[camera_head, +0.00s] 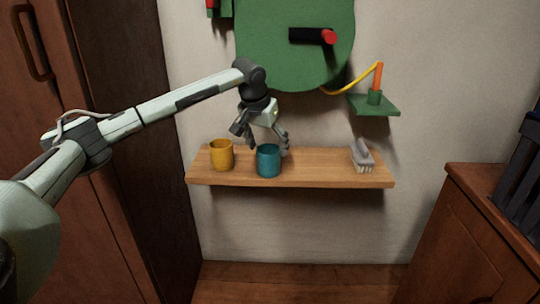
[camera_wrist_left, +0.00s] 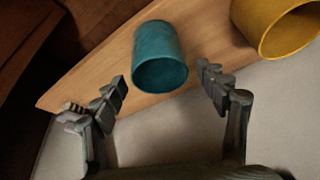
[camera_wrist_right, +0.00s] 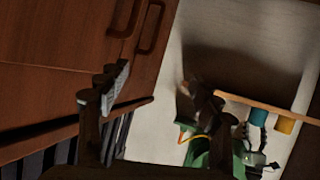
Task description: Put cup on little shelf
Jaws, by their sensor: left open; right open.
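A teal cup (camera_head: 268,161) and a yellow cup (camera_head: 221,155) stand upright on a wooden wall shelf (camera_head: 320,175). My left gripper (camera_head: 261,138) is open and empty, just above and behind the teal cup. In the left wrist view the teal cup (camera_wrist_left: 160,60) lies ahead, between the lines of the two fingers, with no contact visible; the yellow cup (camera_wrist_left: 283,25) is off to the right. A small green shelf (camera_head: 385,106) is on the wall, higher and to the right. My right gripper (camera_wrist_right: 157,85) is open and empty, far from the cups, outside the head view.
A brush (camera_head: 362,156) lies at the right of the wooden shelf. A green wall panel (camera_head: 295,60) with a red-tipped black peg is above. An orange post with a yellow hose stands on the green shelf. Wooden cabinets (camera_head: 480,230) flank both sides. The shelf between teal cup and brush is clear.

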